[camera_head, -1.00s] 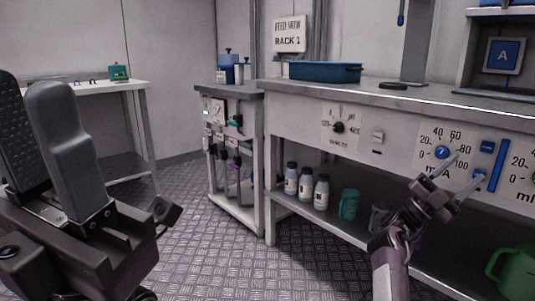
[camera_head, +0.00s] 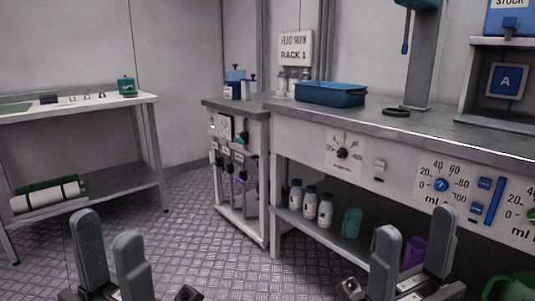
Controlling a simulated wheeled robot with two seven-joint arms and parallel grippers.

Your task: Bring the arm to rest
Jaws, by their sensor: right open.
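My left gripper (camera_head: 110,226) is at the bottom left, its two grey fingers pointing up with a gap between them and nothing in it. My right gripper (camera_head: 415,226) is at the bottom right, fingers up and apart, empty. It appears in front of the lower shelf of the right bench (camera_head: 300,138). Both grippers show at similar height, and neither holds anything.
The bench carries a blue tray (camera_head: 331,94); bottles (camera_head: 310,203), a teal mug (camera_head: 351,222) and a purple cup (camera_head: 413,252) stand below. A white side table (camera_head: 80,104) is at left, a small rack (camera_head: 238,152) in the middle. Open floor (camera_head: 215,262) lies between.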

